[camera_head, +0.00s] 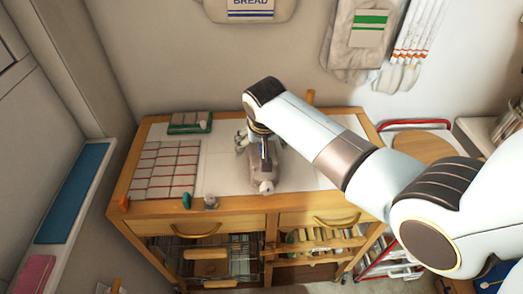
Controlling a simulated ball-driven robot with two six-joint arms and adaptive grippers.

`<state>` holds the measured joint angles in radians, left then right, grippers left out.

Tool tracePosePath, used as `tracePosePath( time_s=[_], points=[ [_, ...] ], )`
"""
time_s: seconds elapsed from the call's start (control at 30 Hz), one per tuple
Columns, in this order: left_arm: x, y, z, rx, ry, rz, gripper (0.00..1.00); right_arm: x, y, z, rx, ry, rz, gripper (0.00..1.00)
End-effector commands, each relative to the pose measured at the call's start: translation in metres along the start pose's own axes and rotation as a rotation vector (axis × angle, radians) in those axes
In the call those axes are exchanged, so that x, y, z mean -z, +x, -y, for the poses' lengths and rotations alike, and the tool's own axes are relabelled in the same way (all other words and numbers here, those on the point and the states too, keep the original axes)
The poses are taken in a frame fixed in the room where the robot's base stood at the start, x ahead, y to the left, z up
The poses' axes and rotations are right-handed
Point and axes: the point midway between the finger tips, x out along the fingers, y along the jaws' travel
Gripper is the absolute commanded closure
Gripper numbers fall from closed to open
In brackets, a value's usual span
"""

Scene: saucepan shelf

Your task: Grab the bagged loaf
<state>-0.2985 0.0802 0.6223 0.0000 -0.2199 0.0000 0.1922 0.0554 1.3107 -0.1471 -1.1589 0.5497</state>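A small grey-beige bundle, which looks like the bagged loaf (262,174), lies on the white top of a wooden cabinet, its pale knotted end toward the front. My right arm reaches in from the right. My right gripper (262,152) points down over the back part of the bundle, with finger parts showing at its left and right. The arm and gripper hide the back of the bundle. I cannot tell whether the fingers touch it or how far they are closed. My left gripper is not in view.
A red-striped tiled patch (165,172) and a green-edged box (190,123) are left on the cabinet top (222,172). Small green and grey items stand at its front edge. A bag marked BREAD (250,8) and cloths (365,35) hang on the wall. A round wooden board (425,147) is at right.

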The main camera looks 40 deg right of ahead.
Motion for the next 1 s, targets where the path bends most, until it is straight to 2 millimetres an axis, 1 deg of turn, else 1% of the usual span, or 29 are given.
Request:
tracePosePath(
  time_s=[0.03, 0.07, 0.27, 0.57, 0.87, 1.0],
  points=[
    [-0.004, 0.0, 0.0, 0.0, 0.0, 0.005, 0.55, 0.0, 0.0, 0.0, 0.0, 0.0, 0.0, 0.13],
    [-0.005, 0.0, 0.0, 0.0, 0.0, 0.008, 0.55, 0.0, 0.0, 0.0, 0.0, 0.0, 0.0, 0.17],
    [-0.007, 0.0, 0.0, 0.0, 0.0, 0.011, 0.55, 0.0, 0.0, 0.0, 0.0, 0.0, 0.001, 0.43],
    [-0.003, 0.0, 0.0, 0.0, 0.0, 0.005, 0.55, -0.001, 0.0, 0.0, -0.001, 0.0, 0.001, 0.82],
    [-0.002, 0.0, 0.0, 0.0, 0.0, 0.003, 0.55, 0.001, -0.002, 0.0, 0.0, 0.0, -0.001, 0.83],
    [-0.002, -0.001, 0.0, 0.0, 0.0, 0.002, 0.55, 0.006, -0.012, 0.001, 0.001, 0.001, -0.003, 0.83]
  ],
)
